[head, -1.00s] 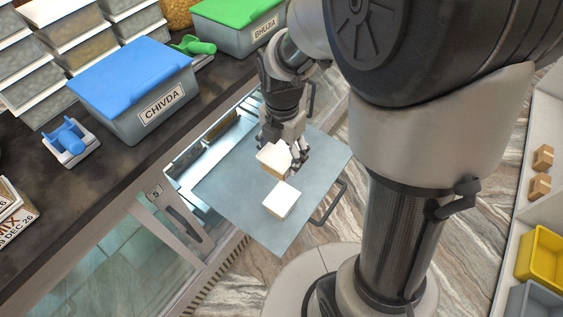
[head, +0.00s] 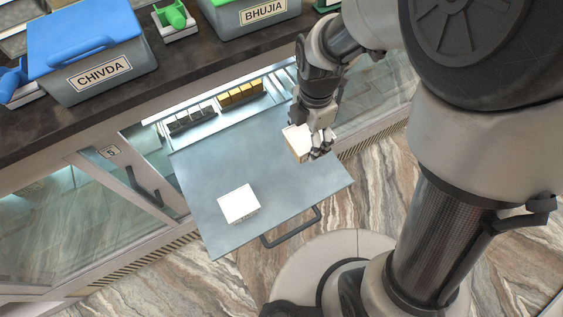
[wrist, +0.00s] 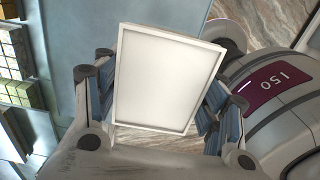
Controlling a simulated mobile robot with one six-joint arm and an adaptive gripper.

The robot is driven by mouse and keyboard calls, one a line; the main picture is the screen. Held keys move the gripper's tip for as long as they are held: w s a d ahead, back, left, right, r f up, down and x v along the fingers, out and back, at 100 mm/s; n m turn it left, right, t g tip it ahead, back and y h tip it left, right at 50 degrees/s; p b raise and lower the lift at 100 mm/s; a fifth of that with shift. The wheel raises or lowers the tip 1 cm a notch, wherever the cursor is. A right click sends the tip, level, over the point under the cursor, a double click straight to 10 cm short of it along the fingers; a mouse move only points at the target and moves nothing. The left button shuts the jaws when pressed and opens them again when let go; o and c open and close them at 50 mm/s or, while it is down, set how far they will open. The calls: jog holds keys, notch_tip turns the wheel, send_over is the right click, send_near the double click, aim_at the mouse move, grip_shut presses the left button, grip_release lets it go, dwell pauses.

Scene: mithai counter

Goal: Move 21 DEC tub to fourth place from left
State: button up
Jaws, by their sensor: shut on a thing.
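My gripper (head: 318,142) is shut on a small tub (head: 294,144) with a white lid and tan side. In the head view it is over the right part of a blue-grey panel with a handle (head: 215,170). In the wrist view the held tub's lid (wrist: 168,78) fills the middle, between the fingers of my gripper (wrist: 162,95). I cannot read a date on it. A second white-lidded tub (head: 239,201) rests on the panel's front left part, apart from my gripper; its label is not legible.
Behind the panel, an open cabinet holds rows of dark (head: 190,117) and yellow (head: 240,94) blocks. The CHIVDA bin (head: 97,72) and BHUJIA bin (head: 264,12) stand on the dark counter above. The panel's handle (head: 292,228) sticks out in front. The panel's middle is clear.

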notch_tip(320, 180, down, 20)
jog(key=b, duration=0.6)
jog(key=shift+a+r, duration=0.1)
jog(key=shift+b, duration=0.3)
jog(key=shift+f, duration=0.25)
jog(key=o, duration=1.2)
jog(key=shift+r, duration=0.1)
jog(key=shift+c, duration=0.2)
